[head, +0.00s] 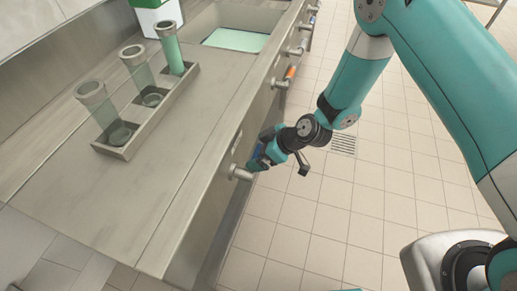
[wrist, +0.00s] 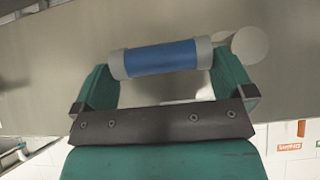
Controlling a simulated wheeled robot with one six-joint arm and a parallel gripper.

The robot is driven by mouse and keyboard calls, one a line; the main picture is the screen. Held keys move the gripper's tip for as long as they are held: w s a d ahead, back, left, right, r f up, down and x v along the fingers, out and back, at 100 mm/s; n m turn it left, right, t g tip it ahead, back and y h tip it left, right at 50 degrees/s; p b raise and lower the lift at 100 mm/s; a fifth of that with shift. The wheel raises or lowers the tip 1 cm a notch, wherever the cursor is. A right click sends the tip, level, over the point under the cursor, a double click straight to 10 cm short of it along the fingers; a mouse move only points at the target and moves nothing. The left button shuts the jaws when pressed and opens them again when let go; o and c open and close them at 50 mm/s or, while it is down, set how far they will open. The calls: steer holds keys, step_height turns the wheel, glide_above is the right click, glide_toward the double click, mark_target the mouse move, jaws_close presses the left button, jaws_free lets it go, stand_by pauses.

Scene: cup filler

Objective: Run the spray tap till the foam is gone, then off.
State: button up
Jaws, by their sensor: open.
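My gripper (head: 259,158) is low at the front face of the steel counter, its jaws open around a blue tap handle with grey ends. In the wrist view the blue handle (wrist: 160,57) lies crosswise between the two teal fingers of my gripper (wrist: 166,72), with a gap inside the jaws. A grey round mount (head: 240,173) sticks out beside it. The sink basin (head: 235,39) at the back holds something flat and pale green; I cannot tell whether it is foam or liquid. No running spray shows.
A grey rack (head: 122,152) on the counter holds three clear cups, the rear one (head: 170,47) filled green. More handles, one orange (head: 290,73), line the counter front further back. A green and white box (head: 158,14) stands behind.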

steer(key=shift+w+a+f, duration=0.1)
steer(key=shift+a+f, duration=0.25)
steer(key=shift+f, duration=0.05)
steer(key=c, duration=1.1)
